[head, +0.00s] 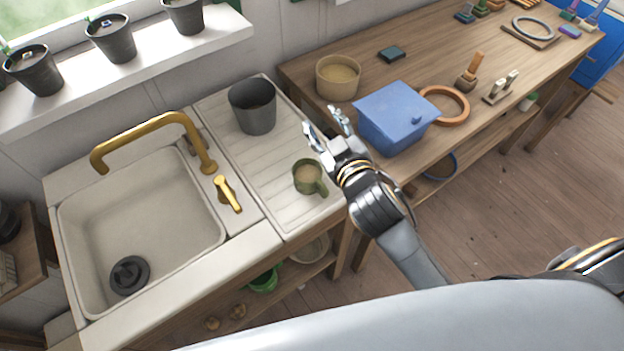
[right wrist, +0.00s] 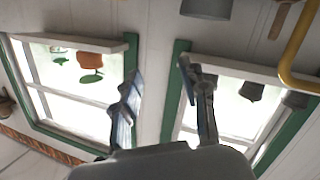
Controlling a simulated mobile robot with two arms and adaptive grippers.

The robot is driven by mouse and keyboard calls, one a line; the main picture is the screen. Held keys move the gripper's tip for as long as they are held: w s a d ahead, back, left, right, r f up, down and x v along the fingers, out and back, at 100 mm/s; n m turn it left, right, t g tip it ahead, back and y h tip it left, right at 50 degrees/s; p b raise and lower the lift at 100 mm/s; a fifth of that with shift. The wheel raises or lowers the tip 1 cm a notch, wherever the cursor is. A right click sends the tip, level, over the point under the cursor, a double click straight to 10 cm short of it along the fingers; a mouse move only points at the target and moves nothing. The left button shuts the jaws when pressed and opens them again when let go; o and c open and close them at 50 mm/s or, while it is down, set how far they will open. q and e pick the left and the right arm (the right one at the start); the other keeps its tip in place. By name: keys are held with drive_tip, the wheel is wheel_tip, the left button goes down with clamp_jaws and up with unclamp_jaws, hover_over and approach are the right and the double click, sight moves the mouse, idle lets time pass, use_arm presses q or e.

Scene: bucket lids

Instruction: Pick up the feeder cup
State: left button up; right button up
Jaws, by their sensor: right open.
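An olive-green cup (head: 309,179) with a handle and tan contents, which I take for the feeder cup, stands upright on the ribbed drainboard (head: 285,215) right of the sink. Its handle points to the lower right. My right gripper (head: 321,122) is in the head view above and to the right of the cup, with its fingers apart and empty. In the right wrist view the two fingers (right wrist: 158,75) are spread with nothing between them. The cup does not show in the right wrist view. My left gripper is not in view.
A dark grey pot (head: 254,106) stands behind the cup on the drainboard. The gold faucet (head: 150,130) and sink (head: 140,225) lie left. A blue lidded box (head: 395,118), tan tub (head: 338,80) and orange ring (head: 445,105) sit on the wooden bench at right.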

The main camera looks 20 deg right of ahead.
drive_tip(key=s+a+r+n+y, duration=0.2)
drive_tip(key=a+r+n+y, duration=1.35)
drive_tip(key=r, duration=0.25)
drive_tip(key=s+a+n+g+y, duration=0.5)
drive_tip(key=s+a+n+g, duration=0.2)
drive_tip(key=n+g, duration=0.55)
drive_tip(key=n+g+h, duration=0.4)
drive_tip(key=n+h, duration=0.3)
drive_tip(key=h, duration=1.5)
hover_over(320, 183)
wheel_tip(320, 183, down, 21)
wheel_tip(320, 183, down, 7)
drive_tip(key=shift+r+p, duration=0.2)
drive_tip(key=shift+p, duration=1)
drive_tip(key=shift+f+p, duration=0.6)
drive_tip(key=shift+f, duration=2.55)
clamp_jaws()
